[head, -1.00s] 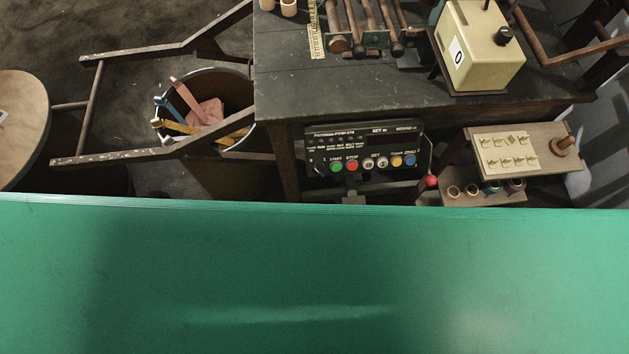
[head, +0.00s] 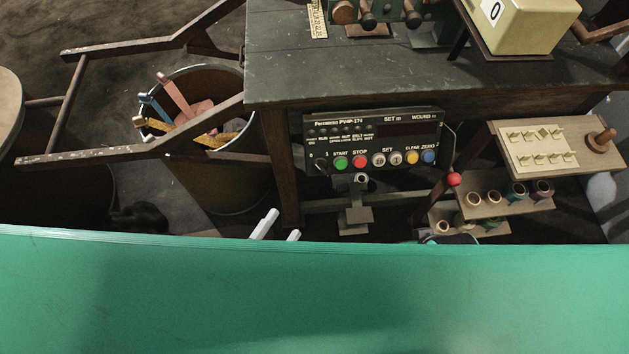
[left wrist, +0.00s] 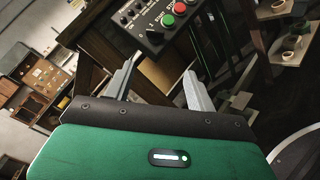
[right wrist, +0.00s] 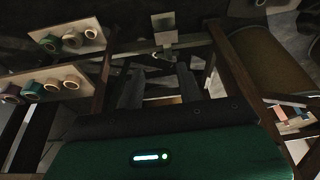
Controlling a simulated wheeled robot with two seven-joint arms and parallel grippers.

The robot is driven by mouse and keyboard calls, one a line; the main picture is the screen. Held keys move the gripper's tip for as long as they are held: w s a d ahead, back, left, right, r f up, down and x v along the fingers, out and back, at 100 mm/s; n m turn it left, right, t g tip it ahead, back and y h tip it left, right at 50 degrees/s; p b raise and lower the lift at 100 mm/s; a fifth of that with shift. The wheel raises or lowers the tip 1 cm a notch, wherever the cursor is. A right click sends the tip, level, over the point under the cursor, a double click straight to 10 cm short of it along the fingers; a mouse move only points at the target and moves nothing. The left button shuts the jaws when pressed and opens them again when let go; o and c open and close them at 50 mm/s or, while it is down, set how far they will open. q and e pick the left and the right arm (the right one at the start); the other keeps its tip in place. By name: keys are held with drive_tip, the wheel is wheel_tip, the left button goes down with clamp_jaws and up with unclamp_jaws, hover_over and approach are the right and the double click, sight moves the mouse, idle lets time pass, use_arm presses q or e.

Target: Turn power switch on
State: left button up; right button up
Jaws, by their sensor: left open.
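The black control box (head: 374,140) hangs under the front of the dark workbench. Its power switch (head: 322,165) is a small dark knob at the lower left, marked 0 and 1, left of the green START button (head: 341,163). I cannot tell its position clearly. My left gripper (head: 280,225) shows its two pale fingertips below and left of the box, apart from it. In the left wrist view the open, empty fingers (left wrist: 161,68) point toward the box (left wrist: 152,18), with the switch corner nearest. My right gripper (right wrist: 157,80) is open and empty, below the bench.
A bin (head: 215,190) with coloured tools stands left of the bench, behind a wooden frame (head: 130,150). A red-knobbed lever (head: 454,179) and shelves with tape rolls (head: 500,195) are right of the box. A small bracket (head: 357,200) sits below it.

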sight(319, 170)
use_arm(q)
drive_tip(key=shift+n, duration=0.5)
drive_tip(key=shift+r+p+x, duration=0.25)
drive_tip(key=shift+p+x, duration=0.3)
drive_tip(key=shift+x, duration=1.7)
drive_tip(key=shift+r+p+x, duration=0.25)
drive_tip(key=shift+p+x, duration=0.35)
drive_tip(key=shift+x, duration=1.7)
drive_tip(key=shift+r+p+x, duration=0.2)
drive_tip(key=shift+p+x, duration=0.35)
drive_tip(key=shift+x, duration=1.7)
use_arm(e)
wheel_tip(319, 170, down, 6)
drive_tip(key=shift+w+g, duration=0.25)
drive_tip(key=shift+g, duration=0.15)
drive_tip(key=shift+a, duration=0.1)
use_arm(q)
drive_tip(key=c, duration=1)
